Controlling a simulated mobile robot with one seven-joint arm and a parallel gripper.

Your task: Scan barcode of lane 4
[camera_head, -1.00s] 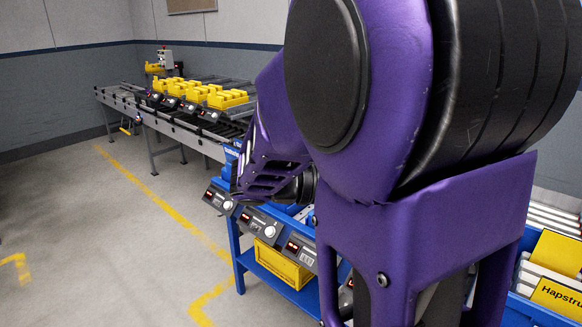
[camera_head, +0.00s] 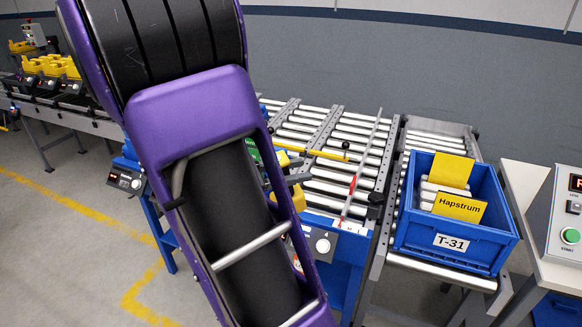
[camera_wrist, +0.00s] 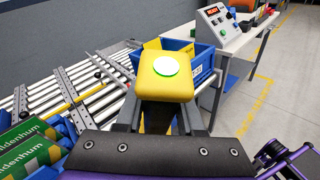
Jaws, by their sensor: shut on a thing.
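My gripper (camera_wrist: 158,118) is shut on a yellow hand scanner (camera_wrist: 166,80), whose white round face with a green ring shows in the wrist view. In the head view my arm hides most of the gripper. A small part of the yellow scanner (camera_head: 298,199) shows beside the arm, above the lane fronts. The lane 4 panel (camera_head: 322,243), with a "4" above its white button, is just right of my arm, low in front of the rollers. I cannot make out a barcode there. Green boxes (camera_wrist: 30,150) stand in blue bins at the wrist view's lower left.
A blue bin (camera_head: 440,249) marked T-31, with yellow "Hapstrum" cards, stands on rollers at right. A control box (camera_head: 567,225) with a green button is beyond it. Roller lanes (camera_head: 350,165) carry red and yellow bars. Open floor (camera_head: 60,260) is at left.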

